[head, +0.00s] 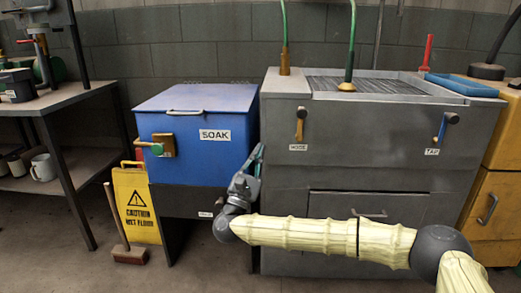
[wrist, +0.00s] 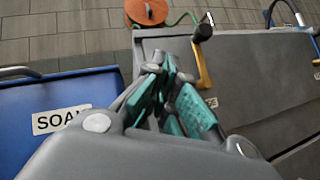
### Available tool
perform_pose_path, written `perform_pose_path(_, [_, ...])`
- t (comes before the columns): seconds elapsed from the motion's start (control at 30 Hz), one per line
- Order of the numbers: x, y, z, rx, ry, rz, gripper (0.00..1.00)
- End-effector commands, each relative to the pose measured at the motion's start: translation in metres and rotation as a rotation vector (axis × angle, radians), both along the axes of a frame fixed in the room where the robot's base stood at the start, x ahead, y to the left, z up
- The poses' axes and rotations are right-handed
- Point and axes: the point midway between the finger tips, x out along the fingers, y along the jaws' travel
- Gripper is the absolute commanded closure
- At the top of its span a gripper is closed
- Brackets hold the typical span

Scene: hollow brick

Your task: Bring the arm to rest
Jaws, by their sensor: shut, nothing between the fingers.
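My gripper (head: 258,155) is at the end of my outstretched arm, in front of the gap between the blue SOAK box and the grey cabinet. It points upward in the head view. In the wrist view my gripper (wrist: 168,70) shows its teal-padded fingers drawn together, with nothing held. My arm, in a pale yellow sleeve, reaches in from the lower right across the front of the grey cabinet. I cannot tell whether the fingers touch the box or the cabinet.
The blue SOAK box (head: 196,132) has a closed lid. The grey cabinet (head: 375,140) carries a HOSE lever (head: 301,122) and a TAP lever (head: 446,125). A yellow caution sign (head: 136,203) and a broom (head: 128,253) stand at the left. The floor at the lower left is clear.

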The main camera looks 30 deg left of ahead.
Motion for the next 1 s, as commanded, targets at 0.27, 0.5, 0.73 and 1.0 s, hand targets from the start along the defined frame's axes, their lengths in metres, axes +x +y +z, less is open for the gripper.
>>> perform_pose_path(0.27, [0.0,0.0,0.0,0.0,0.0,0.0,1.0])
perform_pose_path(0.5, [-0.003,0.003,-0.008,-0.044,0.006,0.001,1.0])
perform_pose_path(0.73, [-0.033,0.023,-0.09,-0.478,0.036,0.009,1.0])
perform_pose_path(1.0, [-0.082,0.006,-0.236,-1.142,0.007,0.032,1.0])
